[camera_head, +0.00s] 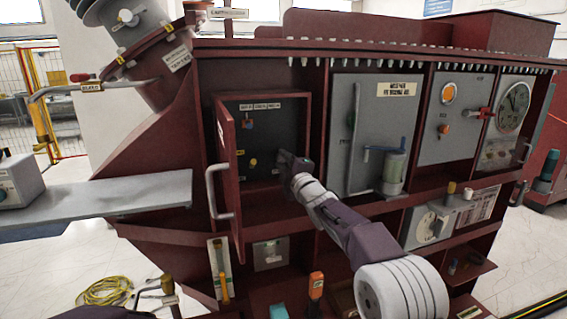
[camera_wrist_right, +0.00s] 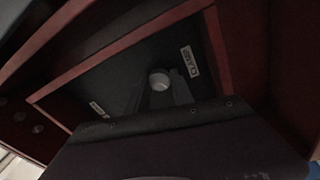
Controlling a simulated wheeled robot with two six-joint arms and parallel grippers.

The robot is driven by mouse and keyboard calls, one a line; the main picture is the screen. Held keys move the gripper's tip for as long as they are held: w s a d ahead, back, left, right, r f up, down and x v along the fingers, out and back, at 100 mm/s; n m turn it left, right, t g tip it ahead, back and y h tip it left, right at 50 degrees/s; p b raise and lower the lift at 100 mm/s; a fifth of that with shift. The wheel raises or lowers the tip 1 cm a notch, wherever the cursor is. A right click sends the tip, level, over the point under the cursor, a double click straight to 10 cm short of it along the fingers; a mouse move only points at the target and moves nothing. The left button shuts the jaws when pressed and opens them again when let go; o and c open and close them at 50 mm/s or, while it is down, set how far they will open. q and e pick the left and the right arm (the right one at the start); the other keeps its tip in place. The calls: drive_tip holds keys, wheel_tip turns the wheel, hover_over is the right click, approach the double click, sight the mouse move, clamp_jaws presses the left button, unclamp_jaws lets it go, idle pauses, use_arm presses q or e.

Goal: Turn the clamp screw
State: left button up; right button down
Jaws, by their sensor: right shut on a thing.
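An open red cabinet (camera_head: 207,155) has a dark inner panel (camera_head: 268,136) with white labels, a small red and blue fitting (camera_head: 248,122) and a yellow knob (camera_head: 253,162). My right gripper (camera_head: 290,162) reaches into the right side of this cabinet, and its fingertips are hard to make out there. In the right wrist view, my right gripper (camera_wrist_right: 162,88) is shut on a round pale screw head (camera_wrist_right: 160,80). A white label (camera_wrist_right: 189,62), apparently reading CLAMP, is beside it. The screw is hidden in the head view. My left gripper does not show.
The cabinet door (camera_head: 227,170) stands open at the left with a grey handle. A grey shelf (camera_head: 135,195) juts out left. A grey panel (camera_head: 370,125) with a blue lever (camera_head: 385,150) is right of my arm. A yellow cable (camera_head: 105,291) lies on the floor.

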drive_tip(key=shift+r, duration=0.1)
drive_tip(key=c, duration=1.1)
unclamp_jaws()
drive_tip(key=shift+s+d+f+b, duration=0.15)
drive_tip(key=shift+s+f+b, duration=0.05)
drive_tip(key=shift+s+b, duration=0.15)
drive_tip(key=r+b+v, duration=0.1)
drive_tip(key=b+v, duration=0.1)
drive_tip(key=v, duration=0.6)
drive_tip(key=shift+s+f, duration=0.15)
drive_tip(key=shift+f, duration=0.3)
